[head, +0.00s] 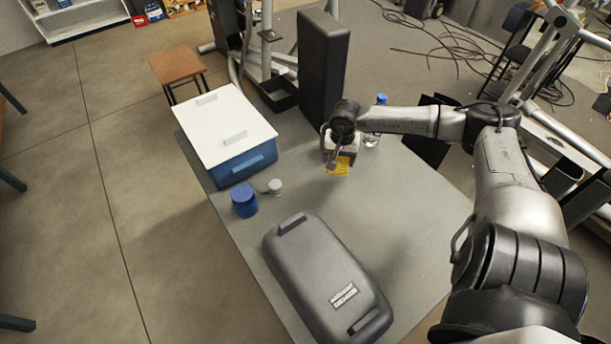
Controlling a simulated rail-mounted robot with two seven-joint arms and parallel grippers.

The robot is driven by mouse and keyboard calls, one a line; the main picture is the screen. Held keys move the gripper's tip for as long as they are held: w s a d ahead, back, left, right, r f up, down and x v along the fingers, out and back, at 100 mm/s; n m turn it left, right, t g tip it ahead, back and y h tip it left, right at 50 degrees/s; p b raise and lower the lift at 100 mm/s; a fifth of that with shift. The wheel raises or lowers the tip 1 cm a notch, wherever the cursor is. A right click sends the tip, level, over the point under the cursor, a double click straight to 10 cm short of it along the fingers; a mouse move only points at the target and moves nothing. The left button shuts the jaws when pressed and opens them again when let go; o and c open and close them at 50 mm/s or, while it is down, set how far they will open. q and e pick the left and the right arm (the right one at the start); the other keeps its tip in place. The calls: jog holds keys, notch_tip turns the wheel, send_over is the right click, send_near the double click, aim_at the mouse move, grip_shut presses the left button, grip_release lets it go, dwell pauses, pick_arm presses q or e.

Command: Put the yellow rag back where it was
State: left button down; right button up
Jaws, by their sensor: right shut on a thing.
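The yellow rag (341,168) shows as a small yellow patch just below my right gripper (335,163), towards the far right part of the grey table. My right gripper is shut on the rag. Its fingers and wrist hide part of the rag, and I cannot tell whether the rag touches the table. My left gripper is not in the head view.
On the table (420,200) stand a blue bin with a white lid (225,125), a blue jar (244,200), a small grey cup (275,187), a dark grey case (325,285) and a clear bottle with a blue cap (381,99). The table's right part is clear.

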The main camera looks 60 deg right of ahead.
jog(key=b, duration=0.3)
send_over(305, 177)
notch_tip(305, 177, down, 6)
jog(key=shift+f, duration=0.1)
jog(key=shift+s+a+f+b, duration=0.1)
jog(key=shift+f+b, duration=0.2)
jog(key=shift+f, duration=1.75)
jog(key=shift+f, duration=0.15)
jog(key=o, duration=0.8)
